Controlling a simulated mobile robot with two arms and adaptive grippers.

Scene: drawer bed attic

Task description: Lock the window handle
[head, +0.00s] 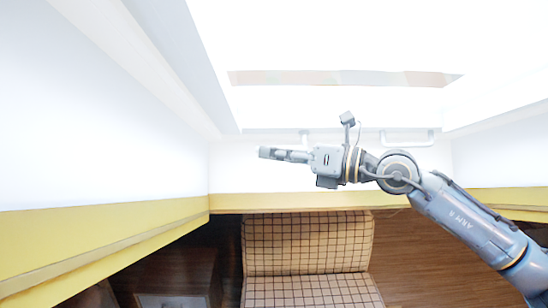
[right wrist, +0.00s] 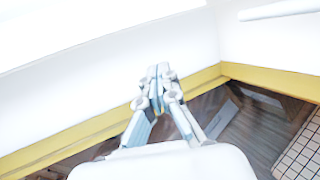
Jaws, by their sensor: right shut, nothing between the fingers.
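A bright, washed-out slanted window (head: 340,110) fills the upper middle of the head view. A white handle-like bar (head: 410,143) sits at its lower edge, right of centre. A small white fitting (head: 305,136) shows left of it, just above my right gripper. I cannot tell which of them is the window handle or how it is turned. My right gripper (head: 263,153) points left below the window edge, shut and empty. It also shows in the right wrist view (right wrist: 159,72), fingers together, touching nothing I can make out. My left gripper is out of view.
Yellow trim (head: 105,235) runs along the white walls. A checked cushioned surface (head: 308,245) lies below, beside a brown wooden floor (head: 430,250). Dark furniture (head: 180,275) stands at the lower left. In the right wrist view a white bar (right wrist: 278,9) crosses the upper right.

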